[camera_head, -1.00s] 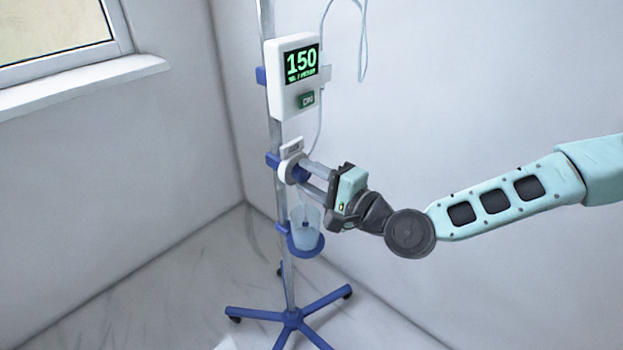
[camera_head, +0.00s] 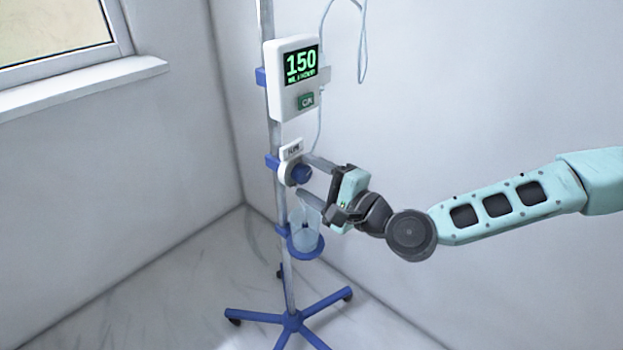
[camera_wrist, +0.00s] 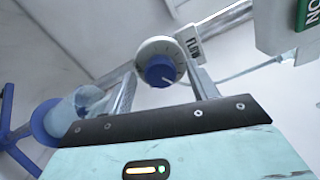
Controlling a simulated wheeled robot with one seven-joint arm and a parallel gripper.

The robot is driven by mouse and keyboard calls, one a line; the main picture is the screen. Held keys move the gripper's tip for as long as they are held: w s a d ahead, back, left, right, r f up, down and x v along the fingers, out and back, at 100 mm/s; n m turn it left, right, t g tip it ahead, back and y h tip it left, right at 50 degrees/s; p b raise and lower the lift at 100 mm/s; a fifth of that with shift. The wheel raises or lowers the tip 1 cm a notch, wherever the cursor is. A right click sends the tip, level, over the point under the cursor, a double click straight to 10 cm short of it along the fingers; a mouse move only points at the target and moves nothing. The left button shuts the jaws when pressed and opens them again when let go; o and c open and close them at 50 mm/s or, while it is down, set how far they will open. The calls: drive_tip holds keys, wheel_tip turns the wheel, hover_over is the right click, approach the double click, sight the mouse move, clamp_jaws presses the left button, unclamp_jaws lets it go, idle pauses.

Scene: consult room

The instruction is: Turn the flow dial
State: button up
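The flow dial is a blue knob (camera_head: 301,174) on a round white base clamped to the IV pole; a small label plate stands above it. In the wrist view the fingers (camera_wrist: 158,85) stand to either side of the knob, with gaps visible. The pump box (camera_head: 293,78) above shows 150 in green and has a green button (camera_head: 305,101).
A clear cup (camera_head: 305,230) sits in a blue ring holder (camera_head: 306,249) just below my gripper. The blue wheeled base (camera_head: 291,320) stands on the floor. A tube (camera_head: 362,45) hangs at the right of the pole. Walls stand close behind; a window is at left.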

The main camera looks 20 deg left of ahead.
drive_tip(key=shift+d, duration=0.1)
idle(0.3)
drive_tip(key=v, duration=1.7)
drive_tip(key=shift+d, duration=0.1)
